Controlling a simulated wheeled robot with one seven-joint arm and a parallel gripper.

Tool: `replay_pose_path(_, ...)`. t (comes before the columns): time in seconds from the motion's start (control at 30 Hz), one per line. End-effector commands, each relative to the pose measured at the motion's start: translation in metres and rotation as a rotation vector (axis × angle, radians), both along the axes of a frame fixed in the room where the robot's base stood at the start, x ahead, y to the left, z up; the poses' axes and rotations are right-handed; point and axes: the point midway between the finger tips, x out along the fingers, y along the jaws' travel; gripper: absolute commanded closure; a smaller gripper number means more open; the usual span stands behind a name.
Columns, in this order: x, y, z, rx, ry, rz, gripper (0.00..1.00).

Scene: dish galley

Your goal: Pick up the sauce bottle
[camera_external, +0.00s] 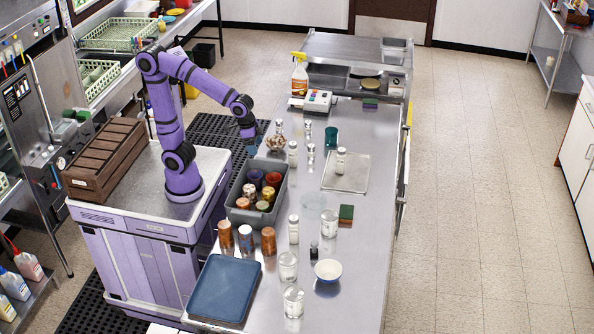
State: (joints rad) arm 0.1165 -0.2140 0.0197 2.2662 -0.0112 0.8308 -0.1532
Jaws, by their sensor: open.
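No bottle is clearly marked as the sauce bottle. A small dark bottle (314,251) with a pale band stands upright on the steel counter (366,215), left of a blue-rimmed white bowl (328,271), and may be it. My gripper (252,152) hangs from the purple arm at the counter's left edge, above and behind the grey bin (240,215). It is open, with nothing seen in it, well apart from the dark bottle. Its fingertips are small and hard to make out.
Glass jars (288,266), a shaker (294,229) and patterned tumblers (268,241) crowd around the dark bottle. A blue tray (225,288) lies at the near left. A spray bottle (299,75) stands at the far end. The counter's right side is mostly clear.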

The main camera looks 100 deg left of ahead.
Motion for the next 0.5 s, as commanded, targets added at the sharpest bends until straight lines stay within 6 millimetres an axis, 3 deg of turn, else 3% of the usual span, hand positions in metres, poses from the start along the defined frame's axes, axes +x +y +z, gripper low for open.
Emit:
replay_pose_path(0.2, 0.057, -0.022, -0.038, -0.004, 0.075, 0.019, 0.24)
replay_pose_path(0.5, 0.124, -0.056, -0.11, 0.005, 0.168, 0.048, 0.24)
